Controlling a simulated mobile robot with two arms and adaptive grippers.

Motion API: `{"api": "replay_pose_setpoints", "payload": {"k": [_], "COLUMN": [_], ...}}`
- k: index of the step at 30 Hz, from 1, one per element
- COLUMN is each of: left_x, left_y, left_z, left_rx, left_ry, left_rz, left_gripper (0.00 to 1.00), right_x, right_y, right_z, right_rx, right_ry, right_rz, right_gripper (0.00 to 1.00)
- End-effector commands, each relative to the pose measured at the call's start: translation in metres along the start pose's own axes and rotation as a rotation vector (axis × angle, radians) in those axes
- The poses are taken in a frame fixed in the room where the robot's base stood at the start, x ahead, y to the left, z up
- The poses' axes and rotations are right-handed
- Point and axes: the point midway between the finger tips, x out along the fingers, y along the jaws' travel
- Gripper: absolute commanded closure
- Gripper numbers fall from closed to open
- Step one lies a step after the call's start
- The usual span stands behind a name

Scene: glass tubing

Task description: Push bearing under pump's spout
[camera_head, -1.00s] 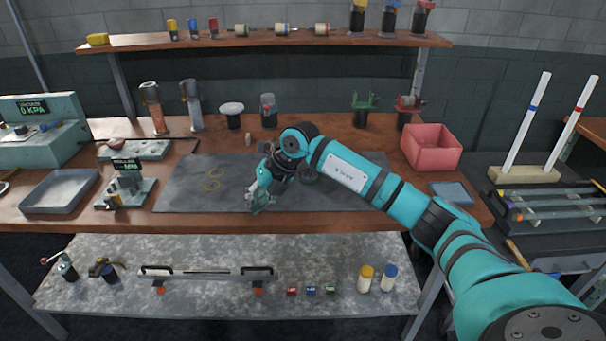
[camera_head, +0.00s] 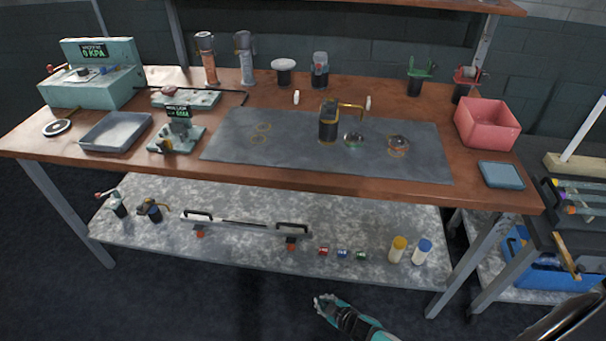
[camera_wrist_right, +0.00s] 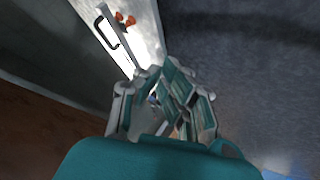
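The pump (camera_head: 328,122) is a dark, upright cylinder on the grey mat, with a gold spout (camera_head: 350,105) reaching right. A small round glassy piece (camera_head: 353,139) with a dark rim lies near the spout's end, and a similar copper-toned one (camera_head: 398,146) lies farther right. I cannot tell for sure which is the bearing. My right gripper (camera_head: 325,300) is low in front of the lower shelf, well away from the pump. Its fingers (camera_wrist_right: 158,78) also show in the right wrist view, tips close together, with nothing clearly held. My left gripper is out of view.
The grey mat (camera_head: 225,150) also carries two thin gold rings (camera_head: 262,128). A red bin (camera_head: 487,124) and a blue-grey tray (camera_head: 501,175) stand at the right. A grey tray (camera_head: 115,132) and a roller device (camera_head: 178,132) stand left. The table's front edge lies between my gripper and the mat.

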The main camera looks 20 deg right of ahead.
Motion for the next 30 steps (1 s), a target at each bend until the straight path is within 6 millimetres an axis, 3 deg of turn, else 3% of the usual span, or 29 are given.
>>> {"api": "replay_pose_setpoints", "payload": {"k": [1, 6, 9, 12, 15, 19, 28, 30], "left_x": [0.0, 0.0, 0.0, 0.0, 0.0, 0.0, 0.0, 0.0], "left_y": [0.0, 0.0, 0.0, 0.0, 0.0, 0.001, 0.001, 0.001], "left_z": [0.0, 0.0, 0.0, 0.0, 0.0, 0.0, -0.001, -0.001], "left_rx": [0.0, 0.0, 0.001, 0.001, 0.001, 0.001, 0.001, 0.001], "left_ry": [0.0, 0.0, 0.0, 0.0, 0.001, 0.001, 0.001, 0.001], "left_rz": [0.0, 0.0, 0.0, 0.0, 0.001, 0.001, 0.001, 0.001], "left_gripper": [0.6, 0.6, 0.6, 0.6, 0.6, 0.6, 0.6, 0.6], "right_x": [-0.01, -0.06, -0.096, -0.13, -0.157, -0.176, -0.18, -0.18], "right_y": [-0.026, -0.108, -0.155, -0.192, -0.219, -0.238, -0.242, -0.241], "right_z": [0.037, 0.143, 0.19, 0.223, 0.244, 0.258, 0.261, 0.261], "right_rx": [0.058, 0.235, 0.323, 0.391, 0.438, 0.471, 0.478, 0.477], "right_ry": [-0.085, -0.36, -0.503, -0.617, -0.698, -0.754, -0.767, -0.767], "right_rz": [-0.023, -0.09, -0.13, -0.163, -0.188, -0.206, -0.21, -0.21], "right_gripper": [1.0, 1.0, 1.0, 1.0, 1.0, 1.0, 1.0, 0.93]}}
